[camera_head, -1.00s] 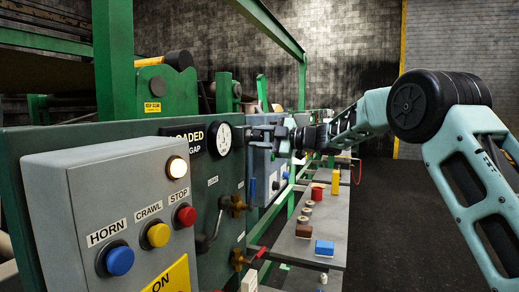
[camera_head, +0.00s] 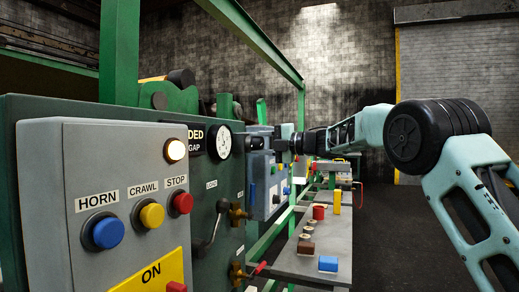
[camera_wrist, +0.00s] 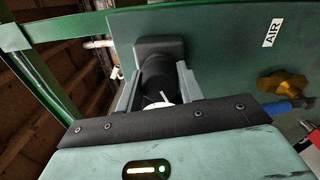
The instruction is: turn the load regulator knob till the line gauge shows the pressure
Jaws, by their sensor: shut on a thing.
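In the wrist view a black round knob (camera_wrist: 156,76) stands out from a dark grey block on the green panel (camera_wrist: 215,45). My gripper (camera_wrist: 160,84) has a finger on each side of the knob and is shut on it. A small white mark shows at the knob's near end.
A grey control box (camera_head: 120,170) with blue, yellow and red buttons and a lit lamp stands close at left. Brass valves (camera_head: 238,214) stick out from the panel. A grey bench (camera_head: 330,245) holds small blocks. In the wrist view a blue-handled brass valve (camera_wrist: 285,85) is at right.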

